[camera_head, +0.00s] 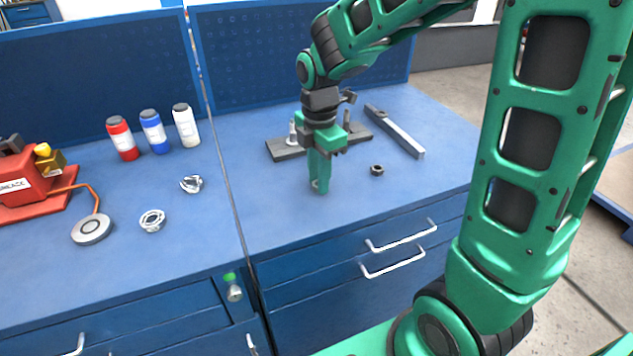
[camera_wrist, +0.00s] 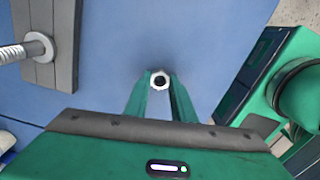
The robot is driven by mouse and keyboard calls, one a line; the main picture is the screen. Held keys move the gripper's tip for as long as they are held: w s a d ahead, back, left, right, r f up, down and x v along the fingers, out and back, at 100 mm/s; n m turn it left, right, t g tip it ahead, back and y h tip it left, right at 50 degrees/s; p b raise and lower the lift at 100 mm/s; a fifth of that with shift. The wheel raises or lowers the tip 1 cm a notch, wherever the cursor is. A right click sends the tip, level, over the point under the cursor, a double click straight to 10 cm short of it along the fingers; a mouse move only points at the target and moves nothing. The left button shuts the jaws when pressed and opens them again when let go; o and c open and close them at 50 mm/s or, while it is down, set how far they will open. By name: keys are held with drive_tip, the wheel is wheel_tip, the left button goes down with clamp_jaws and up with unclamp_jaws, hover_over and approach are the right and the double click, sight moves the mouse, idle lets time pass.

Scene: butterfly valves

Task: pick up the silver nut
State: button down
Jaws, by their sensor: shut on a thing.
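The silver nut (camera_wrist: 160,81) sits between the two fingertips of my gripper (camera_wrist: 160,88) in the wrist view. It is a small bright hexagonal ring with a dark hole. In the head view my gripper (camera_head: 319,186) points down at the blue worktop, and a small light bit of the nut (camera_head: 315,184) shows at its tips. The fingers are shut on the nut. The fingers hide most of it in the head view. I cannot tell whether it touches the worktop or is just above it.
A dark nut (camera_head: 377,170) lies to the right of my gripper. Behind is a dark plate (camera_head: 287,148) with upright posts, and a grey bar (camera_head: 396,132) lies to its right. Bottles (camera_head: 154,131) and metal parts (camera_head: 152,220) stand left. The worktop's front is clear.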

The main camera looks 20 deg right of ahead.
drive_tip(key=shift+r, duration=0.1)
wheel_tip(320, 180, up, 4)
drive_tip(key=shift+a+r, duration=0.1)
drive_tip(key=shift+r, duration=0.05)
drive_tip(key=s+a+r, duration=0.6)
drive_tip(key=a, duration=0.3)
drive_tip(key=shift+a+r, duration=0.25)
drive_tip(key=shift+a, duration=0.15)
